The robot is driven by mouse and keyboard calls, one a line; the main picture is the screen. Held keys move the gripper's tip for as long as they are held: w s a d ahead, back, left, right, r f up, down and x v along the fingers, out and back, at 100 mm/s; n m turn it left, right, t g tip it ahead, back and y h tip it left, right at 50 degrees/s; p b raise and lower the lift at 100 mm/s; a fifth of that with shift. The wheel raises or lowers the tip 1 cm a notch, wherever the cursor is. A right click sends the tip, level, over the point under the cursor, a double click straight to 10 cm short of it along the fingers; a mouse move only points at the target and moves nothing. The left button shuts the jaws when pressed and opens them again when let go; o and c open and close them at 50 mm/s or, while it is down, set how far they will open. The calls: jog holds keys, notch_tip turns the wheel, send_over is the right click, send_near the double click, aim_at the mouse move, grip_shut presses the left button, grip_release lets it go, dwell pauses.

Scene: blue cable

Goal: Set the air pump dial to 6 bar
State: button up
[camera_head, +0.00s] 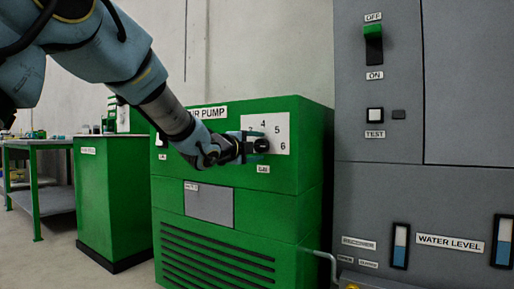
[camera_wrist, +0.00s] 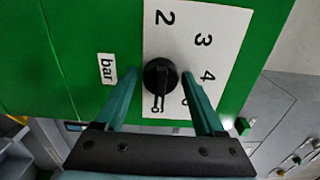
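The green air pump (camera_head: 225,215) has a white scale plate (camera_head: 280,128) with 4, 5 and 6 showing in the head view; part of the scale is behind my gripper. The black round dial (camera_wrist: 160,76) sits on the plate in the wrist view, near the "bar" label (camera_wrist: 107,69). I cannot tell which number its pointer faces. My gripper (camera_wrist: 158,75) is open, with one green finger on each side of the dial and a gap visible at both sides. In the head view my gripper (camera_head: 256,145) is at the plate and hides most of the dial.
A grey cabinet (camera_head: 385,190) with a green-topped OFF/ON switch (camera_head: 373,45) and water level gauges stands close on the right. A lower green cabinet (camera_head: 108,195) and a workbench (camera_head: 38,148) are on the left. A grey pipe (camera_head: 328,262) runs beside the pump's lower right.

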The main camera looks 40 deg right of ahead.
jog(key=shift+o, duration=0.8)
jog(key=shift+a+r, duration=0.1)
jog(key=shift+a, duration=0.1)
jog(key=p+v, duration=0.2)
jog(key=v, duration=0.8)
jog(key=shift+a, duration=0.2)
